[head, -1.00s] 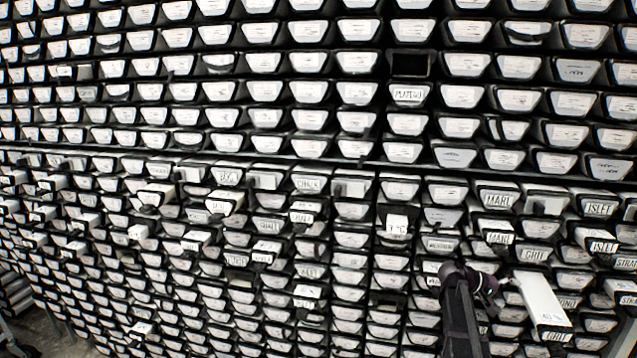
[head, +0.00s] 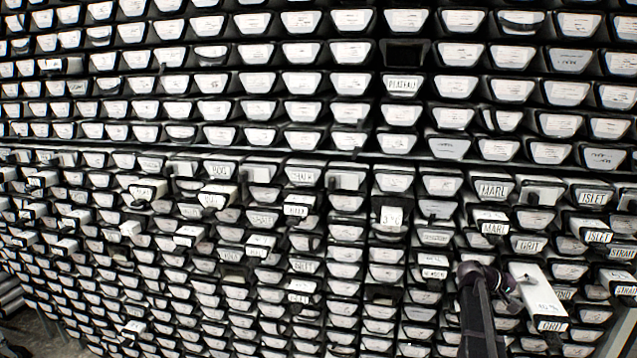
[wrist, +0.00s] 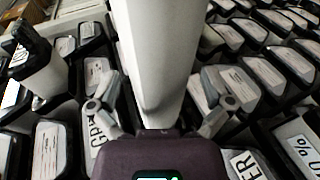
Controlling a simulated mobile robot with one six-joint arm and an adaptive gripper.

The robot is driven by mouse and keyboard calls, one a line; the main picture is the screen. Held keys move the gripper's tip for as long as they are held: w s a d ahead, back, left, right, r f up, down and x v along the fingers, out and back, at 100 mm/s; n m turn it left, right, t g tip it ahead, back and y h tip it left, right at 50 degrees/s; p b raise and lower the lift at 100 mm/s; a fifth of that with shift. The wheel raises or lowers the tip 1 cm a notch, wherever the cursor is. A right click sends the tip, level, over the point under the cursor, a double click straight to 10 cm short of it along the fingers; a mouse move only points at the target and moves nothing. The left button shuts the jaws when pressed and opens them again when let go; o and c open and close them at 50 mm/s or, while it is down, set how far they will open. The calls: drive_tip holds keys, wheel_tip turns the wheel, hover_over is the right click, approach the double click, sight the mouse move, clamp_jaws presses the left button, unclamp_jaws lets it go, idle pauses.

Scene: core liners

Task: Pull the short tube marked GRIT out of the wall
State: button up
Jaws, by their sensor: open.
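A white tube (head: 537,290) sticks out of the wall at the lower right of the head view. The label on its front end reads GRIT. A second GRIT label (head: 528,245) is just above it, on a tube that shows mainly its end. My gripper (head: 508,288) is at the left side of the protruding tube. In the wrist view my gripper (wrist: 160,92) is open, with one finger on each side of a long white tube (wrist: 160,45). I cannot tell whether either finger touches it.
Labelled tube ends fill the wall. In the wrist view a dark-ended tube (wrist: 38,65) juts out at the left.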

sight(536, 320)
drive_tip(key=c, duration=1.1)
drive_tip(key=shift+s+a, duration=0.5)
drive_tip(key=shift+s, duration=1.55)
drive_tip(key=shift+s+a, duration=0.45)
drive_tip(key=shift+s, duration=1.55)
drive_tip(key=shift+s+a, duration=0.5)
drive_tip(key=shift+s, duration=1.55)
drive_tip(key=shift+c, duration=0.3)
drive_tip(key=shift+r, duration=0.25)
